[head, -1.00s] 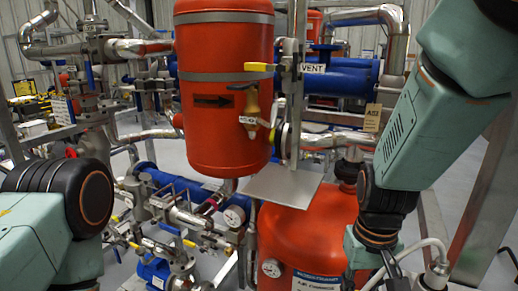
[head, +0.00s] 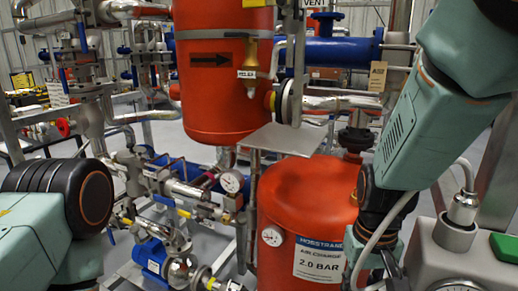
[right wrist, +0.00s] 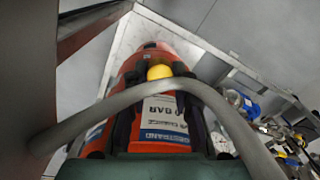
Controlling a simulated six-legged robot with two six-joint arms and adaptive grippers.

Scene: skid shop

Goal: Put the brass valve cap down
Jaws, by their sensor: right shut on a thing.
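The brass valve cap shows in the right wrist view as a round yellow piece (right wrist: 160,72) between the fingertips of my right gripper (right wrist: 158,76), which is shut on it. A grey hose crosses in front of the fingers there, and the orange tank lies behind the cap. In the head view my right gripper (head: 393,264) is at the lower right, beside the orange tank (head: 300,205), partly cut by the frame edge; the cap cannot be made out there. My left arm enters at the left, but its gripper is out of view.
A flat grey plate (head: 284,140) juts out below the hanging orange vessel (head: 220,95). A grey box (head: 450,260) with a green button (head: 505,247) and a hose connector (head: 462,208) stands at the lower right. Pipes, valves and a gauge (head: 232,180) crowd the left.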

